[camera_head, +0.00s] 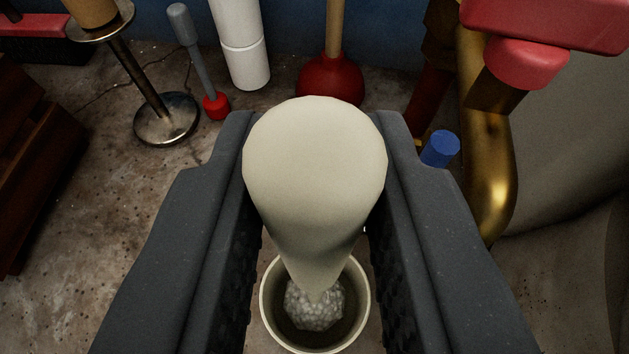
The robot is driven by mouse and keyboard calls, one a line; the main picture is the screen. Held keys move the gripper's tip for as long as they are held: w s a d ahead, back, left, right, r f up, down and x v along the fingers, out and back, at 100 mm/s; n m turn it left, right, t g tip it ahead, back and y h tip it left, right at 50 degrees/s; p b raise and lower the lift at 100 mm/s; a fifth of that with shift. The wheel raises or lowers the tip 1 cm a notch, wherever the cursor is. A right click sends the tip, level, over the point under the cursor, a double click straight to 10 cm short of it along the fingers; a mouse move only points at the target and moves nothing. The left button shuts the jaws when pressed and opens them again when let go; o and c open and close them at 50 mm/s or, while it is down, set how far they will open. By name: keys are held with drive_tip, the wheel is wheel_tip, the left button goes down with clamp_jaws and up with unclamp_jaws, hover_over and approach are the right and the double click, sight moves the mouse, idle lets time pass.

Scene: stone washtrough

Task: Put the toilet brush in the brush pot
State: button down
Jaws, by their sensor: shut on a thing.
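The toilet brush (315,165) has a cream, bulb-ended handle that narrows downward to a pale bristly head. My gripper (315,170) is shut on the handle, with one dark jaw on each side. The brush pot (266,305) is a round cream pot below, between the jaws. The brush head shows inside the ring of the pot's rim, with dark space around it. From this steep view I cannot tell how deep the head is or whether it touches the pot. The pot's outer sides are mostly hidden by the jaws.
Behind stand a red plunger (330,80), a white cylinder (241,50), a grey-handled tool with a red end (216,106) and a metal stand (166,120). A brass pipe (490,190) and a blue cap (440,148) are at right. A wooden crate (40,170) is at left.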

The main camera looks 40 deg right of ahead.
drive_tip(key=c, duration=1.3)
unclamp_jaws()
drive_tip(key=shift+f, duration=0.1)
drive_tip(key=shift+o, duration=0.2)
drive_tip(key=shift+s+a+r, duration=0.2)
drive_tip(key=shift+r, duration=0.05)
drive_tip(key=p+v, duration=0.3)
drive_tip(key=v, duration=0.8)
drive_tip(key=shift+s, duration=0.2)
drive_tip(key=shift+r, duration=0.1)
